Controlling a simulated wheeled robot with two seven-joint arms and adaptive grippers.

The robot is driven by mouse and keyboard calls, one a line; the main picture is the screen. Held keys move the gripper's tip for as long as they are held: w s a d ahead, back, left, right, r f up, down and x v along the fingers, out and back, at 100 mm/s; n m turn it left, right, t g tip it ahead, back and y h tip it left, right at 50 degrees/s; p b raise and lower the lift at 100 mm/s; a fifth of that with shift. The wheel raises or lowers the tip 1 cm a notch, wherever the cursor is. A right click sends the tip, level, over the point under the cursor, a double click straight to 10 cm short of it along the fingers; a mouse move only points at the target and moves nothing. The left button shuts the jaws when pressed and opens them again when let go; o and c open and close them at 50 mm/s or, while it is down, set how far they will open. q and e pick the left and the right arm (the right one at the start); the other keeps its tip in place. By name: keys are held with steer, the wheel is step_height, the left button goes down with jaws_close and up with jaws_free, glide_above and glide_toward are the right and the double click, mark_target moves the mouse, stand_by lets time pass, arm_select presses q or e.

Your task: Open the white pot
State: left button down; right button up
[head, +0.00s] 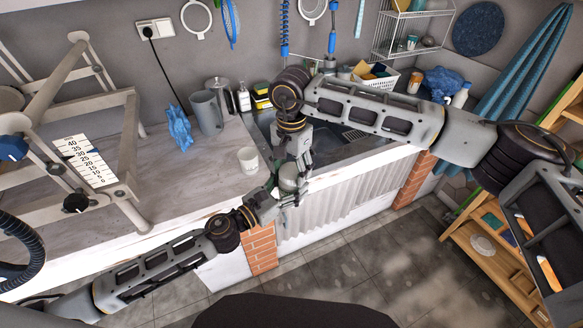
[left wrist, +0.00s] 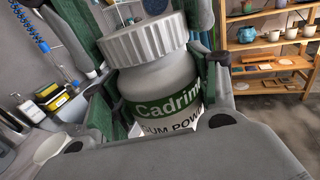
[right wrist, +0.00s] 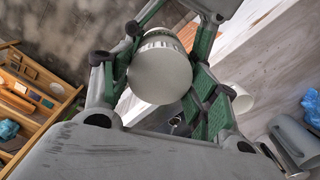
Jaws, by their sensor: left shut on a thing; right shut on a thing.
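The white pot (left wrist: 160,95) is a jar with a green label reading "Cadrim" and "GUM POW", and a ribbed white lid (left wrist: 146,42). It is in the air in front of the counter edge, small and partly covered in the head view (head: 289,179). My left gripper (head: 279,193) is shut around the pot's body, a finger on each side of the label. My right gripper (head: 296,166) comes from above and is shut on the lid, whose smooth top shows in the right wrist view (right wrist: 160,76). The lid sits on the pot's neck.
On the counter (head: 185,190) stand a white cup (head: 248,160), a grey pitcher (head: 207,112) and a blue object (head: 179,129). A sink (head: 345,147) lies behind my right arm. A wooden shelf (head: 490,250) stands at the right. Open tiled floor (head: 370,250) lies below the counter.

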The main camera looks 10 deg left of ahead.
arm_select(q)
steer(key=shift+s+d, duration=0.15)
arm_select(e)
steer(key=n, duration=0.7)
steer(key=shift+w, duration=0.1)
steer(key=shift+r, duration=0.2)
stand_by(0.6)
steer(key=shift+r, duration=1.1)
stand_by(0.3)
steer(key=shift+r, duration=1.85)
arm_select(q)
steer(key=shift+w+a, duration=0.2)
